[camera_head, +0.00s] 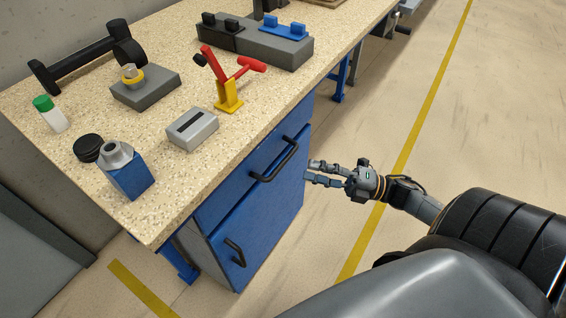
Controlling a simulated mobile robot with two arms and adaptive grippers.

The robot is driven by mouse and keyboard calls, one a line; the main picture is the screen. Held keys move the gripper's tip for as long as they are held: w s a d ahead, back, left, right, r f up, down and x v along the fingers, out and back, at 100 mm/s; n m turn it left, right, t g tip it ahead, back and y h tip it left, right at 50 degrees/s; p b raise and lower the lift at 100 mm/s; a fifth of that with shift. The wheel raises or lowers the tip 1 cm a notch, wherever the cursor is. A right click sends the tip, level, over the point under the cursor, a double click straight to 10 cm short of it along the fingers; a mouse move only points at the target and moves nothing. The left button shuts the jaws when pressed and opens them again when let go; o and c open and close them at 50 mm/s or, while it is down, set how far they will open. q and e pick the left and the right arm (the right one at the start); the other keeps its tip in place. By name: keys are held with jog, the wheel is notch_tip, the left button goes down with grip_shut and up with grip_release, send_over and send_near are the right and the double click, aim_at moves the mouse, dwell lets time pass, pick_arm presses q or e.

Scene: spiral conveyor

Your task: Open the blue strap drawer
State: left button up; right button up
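The blue drawer (237,191) is in the upper part of a blue cabinet under the workbench and looks shut. Its black bar handle (276,164) runs across its front. My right gripper (310,171) is open and empty. Its fingers point left toward the drawer front, and in the picture the fingertips are a little to the right of the handle, apart from it. My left gripper is not in view.
Below the drawer is a blue door (262,222) with its own black handle (235,252). The speckled worktop (190,65) above holds a blue canister (131,177), a grey box (192,129) and a yellow-and-red clamp (228,95). Floor right of the cabinet is clear.

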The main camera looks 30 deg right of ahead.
aim_at(283, 161)
jog(key=x, duration=0.8)
jog(key=shift+w+a, duration=0.1)
jog(key=shift+w, duration=0.15)
grip_shut()
